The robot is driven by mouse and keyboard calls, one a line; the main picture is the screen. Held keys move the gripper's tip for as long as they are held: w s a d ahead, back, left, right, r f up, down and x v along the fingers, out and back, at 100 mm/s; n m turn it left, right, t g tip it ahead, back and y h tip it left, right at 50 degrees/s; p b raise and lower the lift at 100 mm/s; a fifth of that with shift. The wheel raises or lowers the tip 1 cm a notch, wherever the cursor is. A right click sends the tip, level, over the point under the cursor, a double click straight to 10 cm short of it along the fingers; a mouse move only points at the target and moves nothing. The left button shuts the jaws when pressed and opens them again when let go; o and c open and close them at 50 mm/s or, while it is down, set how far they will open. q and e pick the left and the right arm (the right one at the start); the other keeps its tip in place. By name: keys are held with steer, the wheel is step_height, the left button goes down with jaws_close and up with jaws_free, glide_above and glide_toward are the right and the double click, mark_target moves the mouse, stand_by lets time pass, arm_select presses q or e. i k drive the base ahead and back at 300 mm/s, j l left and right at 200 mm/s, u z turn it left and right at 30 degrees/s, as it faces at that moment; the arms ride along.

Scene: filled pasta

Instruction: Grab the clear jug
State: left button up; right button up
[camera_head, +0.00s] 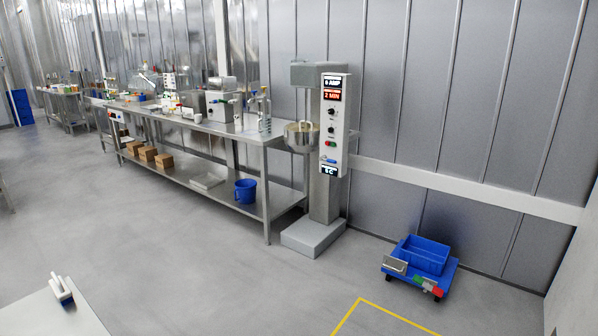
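A small clear container with printed markings, which looks like the clear jug (265,124), stands upright at the right end of the long steel table (228,132). It is small and far off, so its details are hard to make out. Taller thin items stand right behind or beside it. Neither of my grippers shows in the head view.
A mixer column with a steel bowl (301,137) and control panel (334,122) stands right of the table. A blue bucket (245,190) and cardboard boxes (147,154) sit on the lower shelf. A blue cart (420,262) is at right. The grey floor (200,260) in front is clear.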

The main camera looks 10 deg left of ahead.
mark_target(264, 121)
steer(key=i+j+u, duration=0.15)
steer(key=i+j, duration=0.15)
steer(key=i, duration=0.8)
steer(key=i+j+u, duration=0.15)
steer(key=i, duration=0.9)
steer(key=i+j+u, duration=0.1)
steer(key=i, duration=1)
steer(key=i+u, duration=0.15)
steer(key=i, duration=0.95)
steer(key=i+l+u, duration=0.15)
steer(key=i, duration=0.95)
